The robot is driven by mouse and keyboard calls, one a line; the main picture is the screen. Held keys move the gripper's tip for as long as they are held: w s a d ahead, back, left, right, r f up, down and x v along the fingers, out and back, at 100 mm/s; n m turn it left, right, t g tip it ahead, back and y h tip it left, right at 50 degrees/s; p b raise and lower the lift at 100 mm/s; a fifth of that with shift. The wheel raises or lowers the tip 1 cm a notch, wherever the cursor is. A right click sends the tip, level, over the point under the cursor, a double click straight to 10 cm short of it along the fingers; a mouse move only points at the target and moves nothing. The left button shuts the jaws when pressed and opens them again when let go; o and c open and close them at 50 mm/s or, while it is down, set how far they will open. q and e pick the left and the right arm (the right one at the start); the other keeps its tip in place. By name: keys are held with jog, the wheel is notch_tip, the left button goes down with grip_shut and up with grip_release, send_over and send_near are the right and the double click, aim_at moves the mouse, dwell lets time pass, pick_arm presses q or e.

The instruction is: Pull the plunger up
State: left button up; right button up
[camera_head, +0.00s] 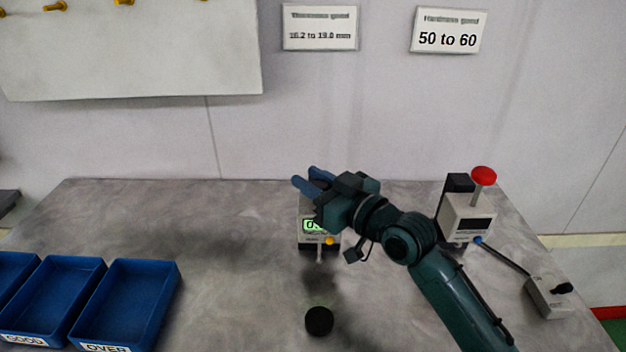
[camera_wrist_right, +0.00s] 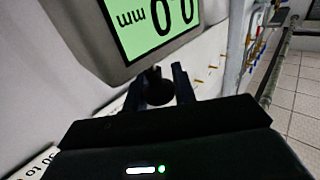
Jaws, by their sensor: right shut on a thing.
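The thickness gauge (camera_head: 304,240) stands upright on the table with a green lit display, partly behind my right arm. Its display also shows large and close in the right wrist view (camera_wrist_right: 150,25), reading in mm. My right gripper (camera_head: 312,180) is at the top of the gauge. In the right wrist view its two fingers (camera_wrist_right: 159,88) are closed around a dark round knob, the plunger (camera_wrist_right: 155,92), beneath the gauge body as pictured. In the head view the plunger is hidden by the gripper. My left gripper is not in view.
A black round disc (camera_head: 319,321) lies on the table (camera_head: 230,280) in front of the gauge. Blue trays (camera_head: 128,300) stand at the left. A hardness tester (camera_head: 467,215) with a red knob and a cabled box (camera_head: 549,296) stand at the right.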

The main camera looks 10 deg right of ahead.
grip_shut()
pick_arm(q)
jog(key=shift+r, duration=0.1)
pick_arm(e)
jog(key=shift+r, duration=0.1)
jog(key=shift+r+p, duration=0.35)
jog(key=shift+p, duration=0.1)
notch_tip(320, 180, up, 2)
jog(key=shift+p, duration=1)
jog(key=shift+r+p, duration=0.35)
jog(key=shift+f, duration=0.1)
jog(key=o, duration=0.8)
grip_release()
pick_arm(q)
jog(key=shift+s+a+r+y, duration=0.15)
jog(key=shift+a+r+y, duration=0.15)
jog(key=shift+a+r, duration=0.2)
pick_arm(e)
jog(key=shift+o, duration=0.2)
